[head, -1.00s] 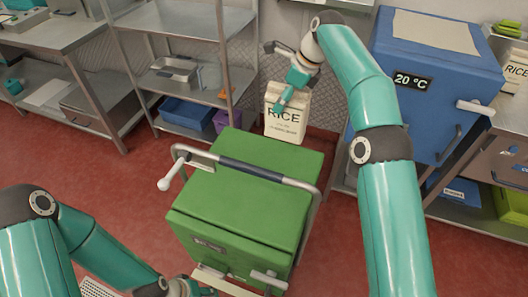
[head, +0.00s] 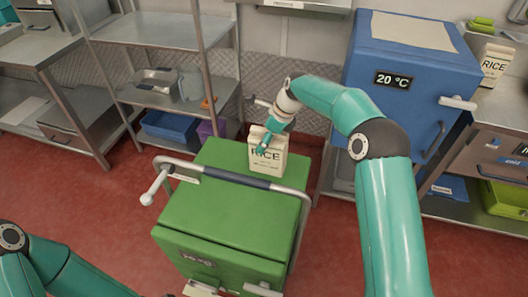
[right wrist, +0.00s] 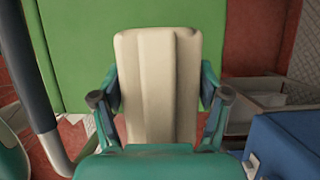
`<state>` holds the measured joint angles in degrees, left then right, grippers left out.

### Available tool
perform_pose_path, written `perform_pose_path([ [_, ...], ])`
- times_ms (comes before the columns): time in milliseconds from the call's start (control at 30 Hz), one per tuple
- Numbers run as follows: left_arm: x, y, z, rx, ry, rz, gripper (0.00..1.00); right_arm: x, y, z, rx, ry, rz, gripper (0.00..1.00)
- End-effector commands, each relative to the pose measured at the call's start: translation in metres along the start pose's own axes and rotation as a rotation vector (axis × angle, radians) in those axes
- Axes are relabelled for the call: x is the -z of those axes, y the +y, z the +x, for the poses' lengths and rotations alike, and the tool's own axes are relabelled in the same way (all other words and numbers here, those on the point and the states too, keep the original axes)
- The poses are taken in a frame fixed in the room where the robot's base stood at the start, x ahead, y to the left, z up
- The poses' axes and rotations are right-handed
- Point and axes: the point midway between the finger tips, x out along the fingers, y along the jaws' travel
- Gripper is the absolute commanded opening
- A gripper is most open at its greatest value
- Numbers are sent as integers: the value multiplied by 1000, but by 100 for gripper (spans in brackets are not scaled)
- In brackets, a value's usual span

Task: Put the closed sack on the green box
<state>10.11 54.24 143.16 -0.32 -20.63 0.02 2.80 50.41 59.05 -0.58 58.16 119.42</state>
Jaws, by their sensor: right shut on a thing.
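The closed sack (head: 267,161), cream with RICE printed on it, is upright in my right gripper (head: 269,141). In the right wrist view the sack (right wrist: 158,85) sits between both fingers of the gripper (right wrist: 160,105). The green box (head: 215,215) stands in the middle of the head view, with a flat top and a grey bar handle. The sack is at the far right part of the box top. I cannot tell whether its base touches the top. My left arm shows at the lower left, but its gripper is out of view.
The bar handle (head: 236,178) crosses above the green top. A blue box (head: 400,75) reading 20 °C stands at the right. Another rice sack (head: 495,64) stands on the right counter. A steel shelf (head: 160,95) is behind at the left. The rest of the green top is clear.

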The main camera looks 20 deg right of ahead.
Motion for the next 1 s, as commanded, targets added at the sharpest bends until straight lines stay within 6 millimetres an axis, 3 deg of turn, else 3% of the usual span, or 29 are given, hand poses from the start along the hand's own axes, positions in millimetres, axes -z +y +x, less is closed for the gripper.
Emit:
perform_pose_path([
  [400,0,1,-3,0,0,0,48,18,-1,44,3,-2,1,5],
  [700,0,1,-3,0,0,0,48,20,-1,50,5,-3,0,5],
  [733,0,1,-3,0,0,0,48,22,0,53,0,0,0,76],
  [867,0,1,-3,0,0,0,48,22,0,53,0,0,0,98],
  [1000,0,1,-3,0,0,0,48,22,0,53,0,0,0,100],
])
